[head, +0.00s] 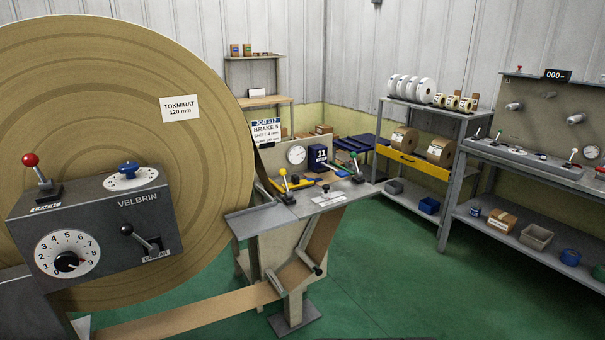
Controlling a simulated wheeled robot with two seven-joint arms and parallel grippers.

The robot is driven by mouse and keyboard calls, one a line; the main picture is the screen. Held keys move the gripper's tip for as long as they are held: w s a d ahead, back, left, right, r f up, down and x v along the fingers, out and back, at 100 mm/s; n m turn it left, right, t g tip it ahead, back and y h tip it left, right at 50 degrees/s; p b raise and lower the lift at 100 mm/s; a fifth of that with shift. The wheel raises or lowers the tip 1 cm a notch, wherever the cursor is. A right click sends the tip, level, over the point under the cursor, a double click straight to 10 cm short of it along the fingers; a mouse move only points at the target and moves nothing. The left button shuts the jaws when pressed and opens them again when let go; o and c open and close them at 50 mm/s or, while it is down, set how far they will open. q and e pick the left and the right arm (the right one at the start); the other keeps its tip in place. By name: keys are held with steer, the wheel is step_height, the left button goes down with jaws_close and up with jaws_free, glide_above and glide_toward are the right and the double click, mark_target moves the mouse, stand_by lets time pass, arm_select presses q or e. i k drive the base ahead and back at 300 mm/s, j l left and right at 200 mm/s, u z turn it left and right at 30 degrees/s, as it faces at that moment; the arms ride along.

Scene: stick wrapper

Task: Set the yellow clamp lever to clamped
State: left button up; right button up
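A lever with a yellow knob (283,173) stands on the left part of the grey splice bench top (258,219), near the middle of the head view. Its dark base sits at the plate's far edge. The stem leans slightly left of upright. I cannot read any marking beside it, so its setting is not clear. Neither of my grippers is in view.
A huge brown paper roll (120,70) and a grey control box (150,225) with red and black levers fill the left. A paper web (190,308) runs below the bench. A green-knobbed lever (354,157) stands to the right. Green floor (385,270) is clear in front.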

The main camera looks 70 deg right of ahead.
mark_target(289, 194)
steer(key=z, duration=2.3)
